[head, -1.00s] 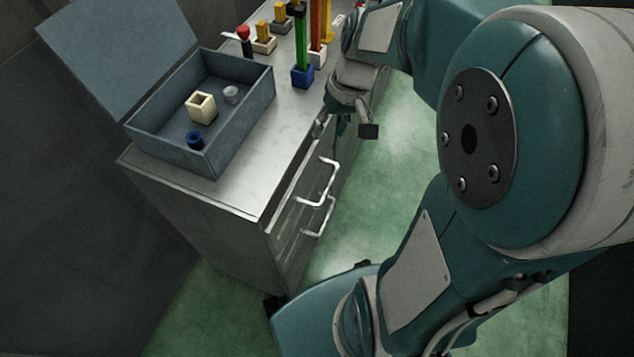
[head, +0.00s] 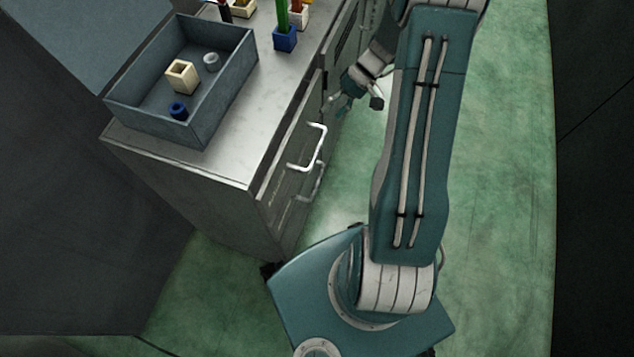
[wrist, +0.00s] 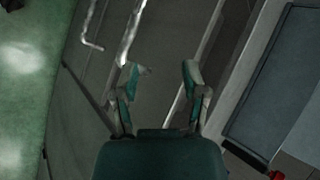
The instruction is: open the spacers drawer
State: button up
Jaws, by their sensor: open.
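The grey metal cabinet (head: 180,185) has drawer fronts on its right side with two bright bar handles, an upper one (head: 312,150) and a lower one (head: 310,183). I cannot read which drawer is labelled spacers. Both drawers look closed. My gripper (head: 352,100) is beside the cabinet's front, beyond the handles in the head view. In the wrist view my gripper (wrist: 158,85) is open and empty, its fingers pointing toward the drawer front (wrist: 165,50). One handle (wrist: 132,35) lies just beyond the left finger; the other handle (wrist: 90,25) is farther left.
An open grey box (head: 150,135) on the cabinet top holds a cream square block (head: 182,77), a blue ring (head: 178,110) and a grey ring (head: 211,61). Colored posts in holders stand behind, including a blue holder (head: 285,40). Green floor (head: 490,190) is clear at right.

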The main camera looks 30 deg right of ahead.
jog(key=s+d+f+m+t+y, duration=0.1)
jog(key=d+f+y, duration=0.1)
jog(key=f, duration=0.5)
jog(key=s+d+f+m+t+y, duration=0.1)
jog(key=d+f+y, duration=0.1)
jog(key=f, duration=0.5)
jog(key=m+t+y, duration=0.2)
jog(key=t, duration=0.3)
send_near(317, 182)
jog(key=x, duration=0.6)
jog(key=f+x, duration=0.1)
jog(key=x, duration=0.3)
grip_shut()
